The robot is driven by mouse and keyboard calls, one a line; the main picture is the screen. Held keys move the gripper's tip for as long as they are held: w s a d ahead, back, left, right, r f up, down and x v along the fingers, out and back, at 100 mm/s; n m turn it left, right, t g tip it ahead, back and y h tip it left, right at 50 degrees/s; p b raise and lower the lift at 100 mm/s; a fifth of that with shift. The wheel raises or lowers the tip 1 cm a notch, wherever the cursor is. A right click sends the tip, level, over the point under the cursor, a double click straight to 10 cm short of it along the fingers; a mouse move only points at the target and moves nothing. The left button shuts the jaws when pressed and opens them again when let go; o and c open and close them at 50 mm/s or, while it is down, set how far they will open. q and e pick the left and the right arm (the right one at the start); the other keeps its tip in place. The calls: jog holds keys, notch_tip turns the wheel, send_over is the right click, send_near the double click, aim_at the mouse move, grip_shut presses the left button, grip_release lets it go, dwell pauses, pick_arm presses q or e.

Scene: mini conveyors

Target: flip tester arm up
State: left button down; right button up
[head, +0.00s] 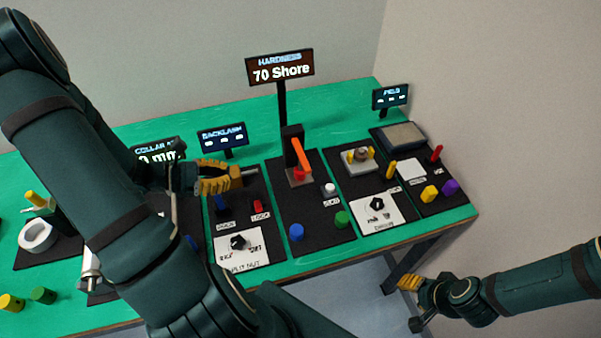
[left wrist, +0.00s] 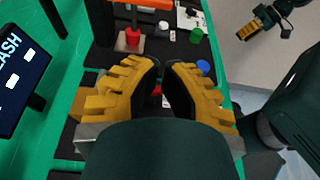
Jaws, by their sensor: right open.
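The tester arm (head: 301,153) is an orange lever on a black post (head: 292,136) at the hardness station. It slants down to the right above a red cylindrical part (head: 299,174). My left gripper (head: 256,176) is to the left of the tester arm and apart from it, over the neighbouring mat. In the left wrist view, its yellow fingers (left wrist: 168,68) have a narrow gap with nothing held. The tester arm shows only partly at that view's top edge (left wrist: 145,4). My right gripper (head: 401,283) is open and low, off the table's front right.
The hardness display (head: 280,70) reads 70 Shore and stands behind the tester. The backlash display (head: 222,137) stands behind my left gripper. A blue cylinder (head: 296,232), a green cylinder (head: 342,219) and a white button (head: 329,189) are in front of the tester.

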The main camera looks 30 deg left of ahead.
aim_at(301, 163)
pick_arm(q)
jog(key=b+x, duration=0.2)
jog(key=x, duration=1.8)
jog(key=shift+f+b, duration=0.15)
jog(key=shift+b, duration=0.15)
pick_arm(e)
jog(key=shift+s+a+f, duration=0.1)
jog(key=shift+s+f, duration=0.1)
jog(key=shift+f, duration=0.45)
jog(key=shift+s+f, duration=0.2)
jog(key=shift+f, duration=0.4)
